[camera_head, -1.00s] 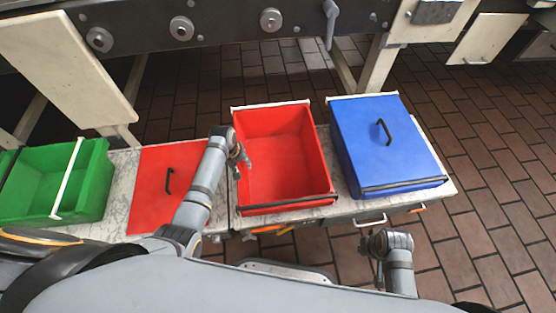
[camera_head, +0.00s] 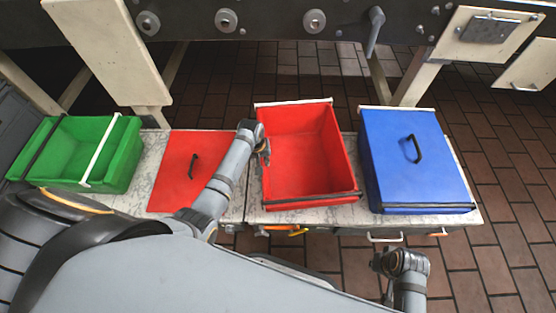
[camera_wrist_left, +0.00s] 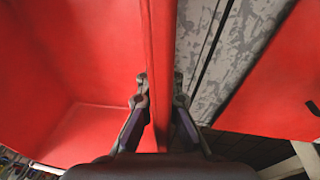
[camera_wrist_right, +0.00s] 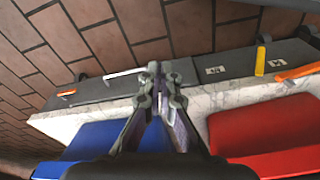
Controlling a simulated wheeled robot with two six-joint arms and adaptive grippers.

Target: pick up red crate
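The open red crate (camera_head: 305,165) stands empty on the grey mottled bench top (camera_head: 235,205), between a flat red lid and the blue crate. My left gripper (camera_head: 262,148) is at the crate's left wall. In the left wrist view, the left gripper (camera_wrist_left: 160,90) has one finger inside and one outside the red wall (camera_wrist_left: 161,40), both close against it, and it looks shut on the wall. My right gripper (camera_head: 385,262) is in front of the bench near the blue crate. In the right wrist view its fingertips (camera_wrist_right: 158,75) meet with nothing between them.
A green crate (camera_head: 127,165) stands at the left, beside the red lid (camera_head: 178,180) with a black handle. The blue crate (camera_head: 425,195) is close on the right of the red crate. Machine legs and a panel (camera_head: 105,50) stand behind the bench. Brick floor lies right.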

